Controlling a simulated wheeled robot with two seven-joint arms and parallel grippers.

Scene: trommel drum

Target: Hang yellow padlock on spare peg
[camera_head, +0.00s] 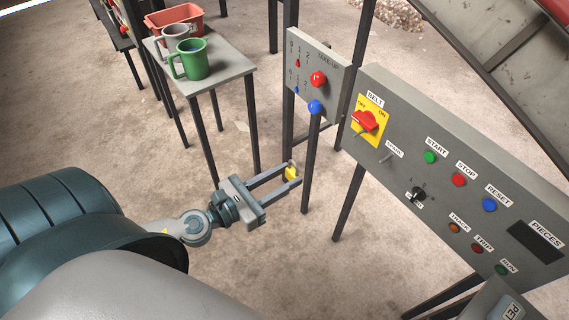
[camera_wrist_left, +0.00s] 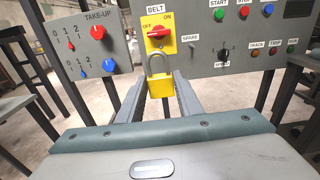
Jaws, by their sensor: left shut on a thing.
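My left gripper (camera_head: 290,175) is shut on the yellow padlock (camera_head: 292,172), in mid-air to the left of and below the belt panel. In the left wrist view the padlock (camera_wrist_left: 159,84) sits between the two fingers with its grey shackle upward. The spare peg (camera_head: 386,156) sticks out of the grey panel beside the SPARE label, below and right of the red belt switch (camera_head: 369,121) on its yellow plate. The peg also shows in the left wrist view (camera_wrist_left: 192,46), up and right of the padlock. The padlock and peg are apart. My right gripper is not in view.
The take-up panel (camera_head: 335,88) with red and blue knobs stands left of the belt panel (camera_head: 470,165). Thin dark legs stand beneath the panels. A small table (camera_head: 222,81) with a green mug, a grey mug and a red bin is at the back left.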

